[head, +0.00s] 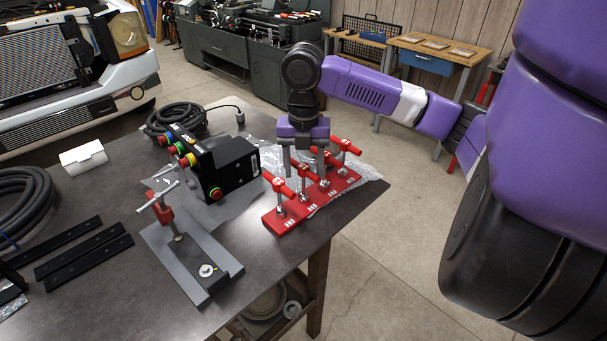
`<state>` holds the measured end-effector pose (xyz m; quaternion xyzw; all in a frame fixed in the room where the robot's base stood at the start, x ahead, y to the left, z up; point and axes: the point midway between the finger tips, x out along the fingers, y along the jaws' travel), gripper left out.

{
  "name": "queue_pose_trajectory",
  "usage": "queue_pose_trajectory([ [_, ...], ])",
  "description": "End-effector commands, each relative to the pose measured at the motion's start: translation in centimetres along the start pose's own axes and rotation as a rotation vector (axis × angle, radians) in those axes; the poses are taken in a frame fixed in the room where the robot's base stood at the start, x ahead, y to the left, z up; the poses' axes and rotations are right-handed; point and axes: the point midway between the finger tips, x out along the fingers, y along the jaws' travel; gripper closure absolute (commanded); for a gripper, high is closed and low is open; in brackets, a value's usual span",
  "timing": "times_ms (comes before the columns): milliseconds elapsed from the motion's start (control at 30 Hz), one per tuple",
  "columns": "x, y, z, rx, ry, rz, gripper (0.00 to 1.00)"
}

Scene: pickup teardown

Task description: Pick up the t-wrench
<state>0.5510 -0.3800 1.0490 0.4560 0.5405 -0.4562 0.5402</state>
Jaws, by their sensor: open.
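Several t-wrenches with red handles stand upright in a red rack (287,222) near the table's right edge. One t-wrench (279,187) is at the rack's near left, and another (345,146) is at its far right. My gripper (303,170) points down over the rack with its fingers apart. The fingers are close to the handles of the middle t-wrenches (308,172). I cannot tell whether a handle lies between them or whether they touch one. Nothing is visibly held.
A black control box (233,165) with coloured buttons stands left of the rack. A clamp-like tool with a red body (162,213) stands on a grey plate (178,262) in front. Coiled cables and black bars lie further left on the dark table (110,215).

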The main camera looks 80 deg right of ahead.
Motion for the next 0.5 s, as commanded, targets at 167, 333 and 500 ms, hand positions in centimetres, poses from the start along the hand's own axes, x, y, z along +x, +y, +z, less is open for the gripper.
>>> queue_pose_trajectory([
  [167, -0.02, 0.01, 0.0, 0.0, 0.0, 0.0, 0.67],
  [333, -0.02, 0.01, -0.01, 0.0, 0.0, 0.0, 1.0],
  [500, -0.06, 0.02, 0.0, 0.0, 0.0, 0.0, 1.0],
])
